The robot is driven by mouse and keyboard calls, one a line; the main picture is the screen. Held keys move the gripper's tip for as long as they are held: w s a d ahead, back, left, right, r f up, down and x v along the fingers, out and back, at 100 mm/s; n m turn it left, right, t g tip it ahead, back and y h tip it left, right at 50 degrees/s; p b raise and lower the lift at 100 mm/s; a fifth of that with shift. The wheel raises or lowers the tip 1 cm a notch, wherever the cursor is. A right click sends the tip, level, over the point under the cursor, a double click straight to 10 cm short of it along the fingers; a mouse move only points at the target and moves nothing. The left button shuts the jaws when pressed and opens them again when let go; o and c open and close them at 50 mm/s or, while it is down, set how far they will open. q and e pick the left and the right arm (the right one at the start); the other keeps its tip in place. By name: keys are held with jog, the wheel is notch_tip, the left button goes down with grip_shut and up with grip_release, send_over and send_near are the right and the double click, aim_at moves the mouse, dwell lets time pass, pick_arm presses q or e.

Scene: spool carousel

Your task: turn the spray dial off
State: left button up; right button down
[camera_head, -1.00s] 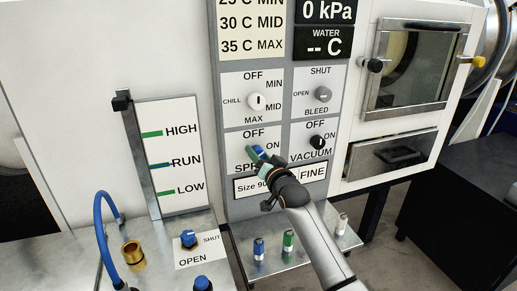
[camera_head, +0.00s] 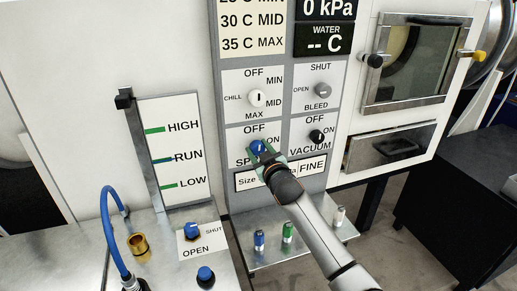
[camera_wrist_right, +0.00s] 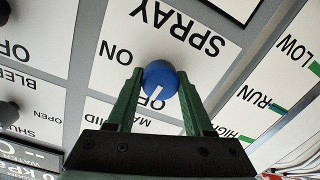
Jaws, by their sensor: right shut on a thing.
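The spray dial is a blue round knob (camera_head: 258,147) on the grey control panel, with OFF above it and ON to its right. My right gripper (camera_head: 266,155) reaches it from below right, its green fingers closed around it. In the right wrist view, the knob (camera_wrist_right: 161,77) sits between the two fingertips, against the upside-down SPRAY panel. Its white pointer line points down toward the OFF lettering, which the knob and fingers partly hide. The ON mark lies up and to the left there. My left gripper is not in view.
Small bottles, one green (camera_head: 288,232), stand on the shelf below my arm. A blue hose (camera_head: 108,230) rises at left.

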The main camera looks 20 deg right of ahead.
jog(key=shift+n, duration=0.6)
jog(key=shift+c, duration=1.4)
grip_release()
jog(key=s+b, duration=0.1)
jog(key=s, duration=1.1)
jog(key=shift+s+d+r, duration=0.2)
jog(key=shift+s+r, duration=0.05)
jog(key=shift+r, duration=0.15)
